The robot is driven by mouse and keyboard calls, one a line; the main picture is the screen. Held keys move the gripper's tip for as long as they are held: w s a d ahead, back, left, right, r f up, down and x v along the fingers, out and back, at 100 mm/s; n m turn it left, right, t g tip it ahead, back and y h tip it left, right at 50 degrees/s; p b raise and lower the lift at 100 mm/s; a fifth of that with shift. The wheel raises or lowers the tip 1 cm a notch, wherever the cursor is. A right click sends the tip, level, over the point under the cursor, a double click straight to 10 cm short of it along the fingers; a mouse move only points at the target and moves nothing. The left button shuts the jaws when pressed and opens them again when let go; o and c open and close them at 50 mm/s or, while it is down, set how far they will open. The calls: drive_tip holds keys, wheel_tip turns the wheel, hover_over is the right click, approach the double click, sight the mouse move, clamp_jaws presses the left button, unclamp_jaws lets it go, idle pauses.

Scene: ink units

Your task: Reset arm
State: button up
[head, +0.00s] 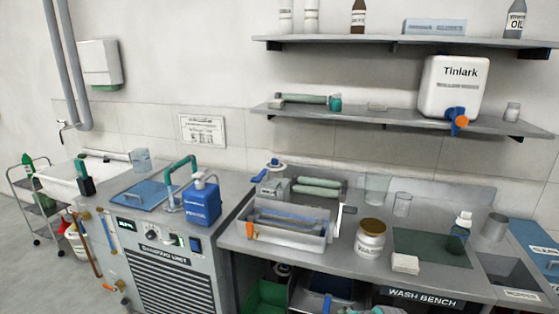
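My gripper and arm do not show in the head view, so I cannot see whether the gripper is open or holds anything. The task names no object. The wash bench (340,254) stands at the right. The washing unit (168,262) with its dark grille and blue lid (139,195) stands left of it.
The bench holds a metal ink tray unit (290,236), a labelled jar (370,238), white cloths (405,263) and a green mat (432,247). Two wall shelves (385,118) hang above, with a white Tinlark container (452,86). A trolley (40,200) stands left; floor (40,270) is clear nearby.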

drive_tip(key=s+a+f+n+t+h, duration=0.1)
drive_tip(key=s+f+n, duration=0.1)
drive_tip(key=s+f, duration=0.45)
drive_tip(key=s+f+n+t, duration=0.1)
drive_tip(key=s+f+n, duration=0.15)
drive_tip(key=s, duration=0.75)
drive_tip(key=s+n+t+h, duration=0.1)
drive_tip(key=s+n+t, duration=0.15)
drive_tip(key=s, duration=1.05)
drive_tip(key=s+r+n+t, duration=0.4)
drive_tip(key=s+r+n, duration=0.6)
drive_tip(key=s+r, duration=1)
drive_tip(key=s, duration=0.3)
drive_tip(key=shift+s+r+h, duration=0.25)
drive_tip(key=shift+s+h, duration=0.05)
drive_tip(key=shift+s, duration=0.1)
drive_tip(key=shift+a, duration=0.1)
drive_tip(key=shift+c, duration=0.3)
